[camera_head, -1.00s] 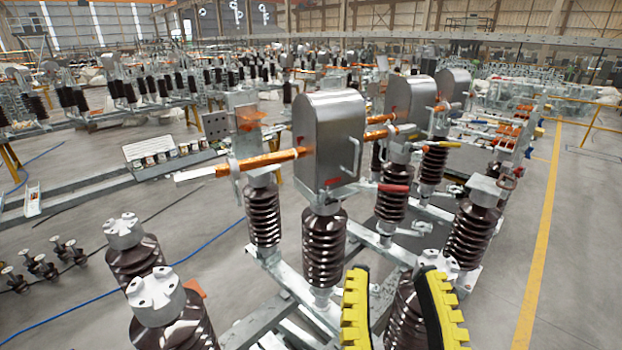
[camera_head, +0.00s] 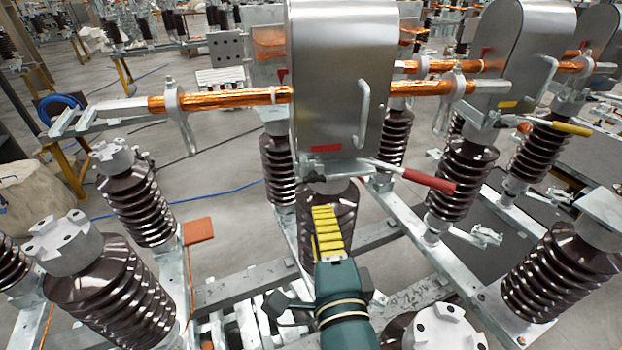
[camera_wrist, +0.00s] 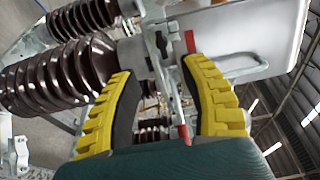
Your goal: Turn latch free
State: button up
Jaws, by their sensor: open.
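A lever with a red grip (camera_head: 430,181) juts right from under the nearest upright metal housing (camera_head: 340,75); I take it for the latch. In the wrist view a red bar (camera_wrist: 184,134) shows between the fingers, apparently the same grip. My gripper (camera_head: 325,212) is below the housing, in front of its brown ribbed insulator, left of and lower than the red grip. In the wrist view my gripper (camera_wrist: 157,68) has its yellow ribbed fingers apart with nothing held. In the head view one finger mostly hides the other. Any contact with the lever cannot be told.
A copper-wrapped bar (camera_head: 220,98) runs out left of the housing. Brown ribbed insulators stand on both sides, one (camera_head: 110,285) at lower left and one (camera_head: 560,270) at right. A second housing (camera_head: 510,65) with a yellow-gripped lever (camera_head: 572,128) stands at right.

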aim_at(312, 182)
jog(key=w, duration=0.3)
jog(key=w+a+p, duration=0.1)
jog(key=w, duration=0.3)
jog(key=w+a+p, duration=0.1)
jog(key=w, duration=0.3)
jog(key=shift+w, duration=0.25)
jog(key=shift+d, duration=0.1)
grip_shut()
